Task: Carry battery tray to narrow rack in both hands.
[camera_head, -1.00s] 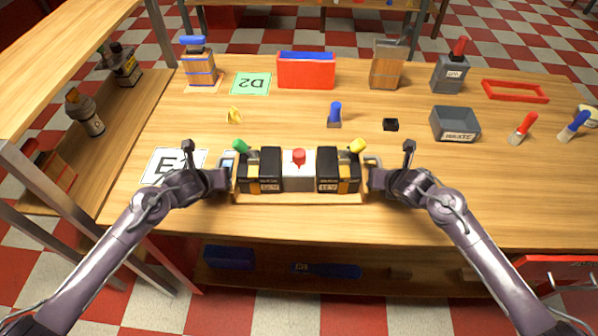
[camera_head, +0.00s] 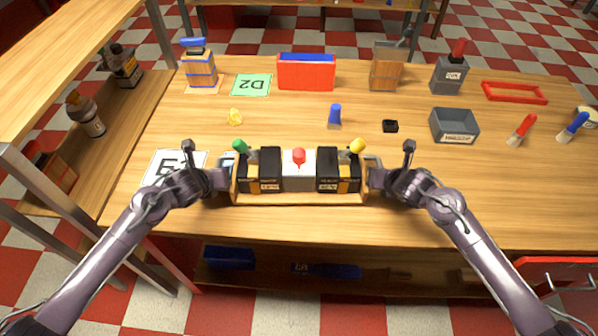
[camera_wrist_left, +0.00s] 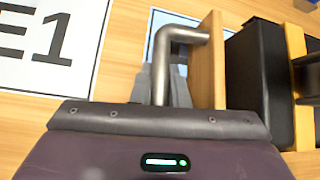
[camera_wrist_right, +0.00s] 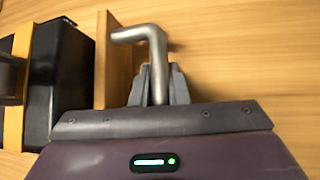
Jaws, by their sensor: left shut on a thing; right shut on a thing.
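The battery tray (camera_head: 300,200) is a wooden tray at the front middle of the table. It holds two black batteries (camera_head: 263,170) with yellow bands, a white block (camera_head: 299,172) with a red knob, and a green and a yellow cap. My left gripper (camera_head: 226,180) is shut on the metal handle (camera_wrist_left: 168,65) at the tray's left end. My right gripper (camera_head: 374,180) is shut on the metal handle (camera_wrist_right: 156,65) at its right end. The tray looks level; I cannot tell whether it touches the table. Both wrist views show the handles between the fingers.
A wooden shelf rack (camera_head: 45,190) with metal posts stands at the left. The E1 card (camera_head: 172,165) lies beside my left gripper.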

